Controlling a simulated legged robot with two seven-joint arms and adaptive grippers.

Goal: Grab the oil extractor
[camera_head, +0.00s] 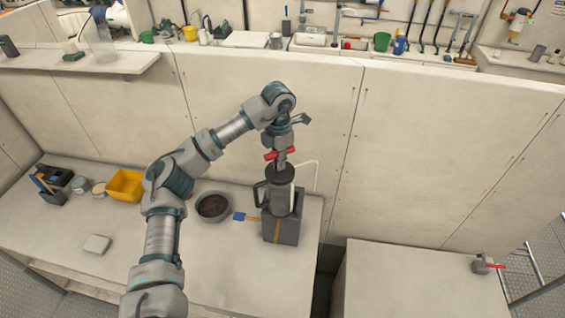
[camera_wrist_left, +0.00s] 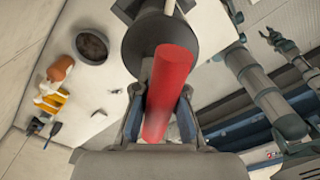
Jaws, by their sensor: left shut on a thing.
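The oil extractor (camera_head: 281,200) is a grey cylinder with a dark round top, a side handle and a red crossbar handle (camera_head: 272,155). It stands upright at a dark grey box (camera_head: 281,232) near the right end of the bench; I cannot tell how deep it sits. My left gripper (camera_head: 281,156) comes down from above and is shut on the red handle. The left wrist view shows the red handle (camera_wrist_left: 171,88) between the fingers, with the dark top (camera_wrist_left: 205,45) beyond. A claw-like end at the right of that view (camera_wrist_left: 276,40) seems to be my right gripper, too small to judge.
On the bench (camera_head: 150,255) are a grey round pan (camera_head: 212,207), a blue brush (camera_head: 240,217), a yellow bin (camera_head: 125,186) and a dark tool caddy (camera_head: 50,188). A wall panel rises close behind. A gap separates the bench from a lower-right counter (camera_head: 410,285).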

